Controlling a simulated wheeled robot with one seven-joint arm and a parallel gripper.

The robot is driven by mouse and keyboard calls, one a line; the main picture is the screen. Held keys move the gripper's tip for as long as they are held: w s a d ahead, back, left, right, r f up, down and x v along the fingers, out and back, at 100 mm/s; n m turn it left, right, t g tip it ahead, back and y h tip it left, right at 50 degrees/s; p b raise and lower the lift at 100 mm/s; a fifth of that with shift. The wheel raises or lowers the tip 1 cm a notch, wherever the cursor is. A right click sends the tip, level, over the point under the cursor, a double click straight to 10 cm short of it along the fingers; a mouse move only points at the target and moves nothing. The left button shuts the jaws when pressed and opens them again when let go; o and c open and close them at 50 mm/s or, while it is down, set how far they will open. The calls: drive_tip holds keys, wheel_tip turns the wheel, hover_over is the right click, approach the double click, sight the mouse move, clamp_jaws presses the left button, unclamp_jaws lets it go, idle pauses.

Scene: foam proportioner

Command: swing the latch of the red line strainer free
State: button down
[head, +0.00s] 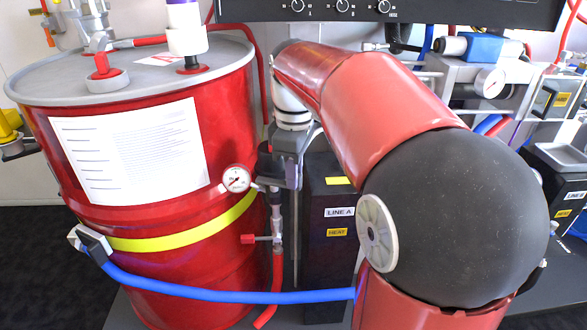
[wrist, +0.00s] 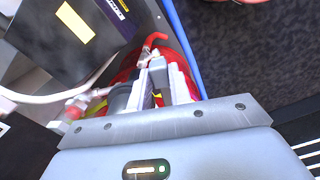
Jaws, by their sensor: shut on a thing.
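My gripper (head: 286,150) hangs down from my red arm, just right of the red drum. It also shows in the wrist view (wrist: 152,88), with its jaws shut on a small grey piece, which seems to be the strainer latch (wrist: 158,72). The fingers hide most of the latch, so I cannot tell how far it is swung. Below the gripper in the head view, a narrow vertical line fitting (head: 277,218) with a red handle (head: 250,239) stands against the drum. I cannot make out the strainer body clearly.
The red drum (head: 100,190) with a yellow band is close on the left. A pressure gauge (head: 236,179) sits beside the gripper. The black LINE A box (head: 328,250) stands close on the right. A blue hose (head: 200,292) crosses low in front.

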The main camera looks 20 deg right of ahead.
idle(0.4)
drive_tip(key=c, duration=1.3)
unclamp_jaws()
wheel_tip(320, 180, up, 8)
drive_tip(key=shift+f, duration=0.1)
drive_tip(key=s+a+f+m+t, duration=0.1)
drive_tip(key=s+f+m+t, duration=0.1)
drive_tip(key=s+f+m, duration=0.1)
drive_tip(key=s+a+f+m+t, duration=0.1)
drive_tip(key=s+a+f+m, duration=0.1)
drive_tip(key=s+f+m, duration=0.2)
drive_tip(key=s+a+f+m+t, duration=0.2)
drive_tip(key=s+f+m, duration=0.1)
drive_tip(key=s+f, duration=0.4)
drive_tip(key=shift+s+f+t, duration=0.2)
drive_tip(key=shift+s+t, duration=0.1)
drive_tip(key=shift+s, duration=0.95)
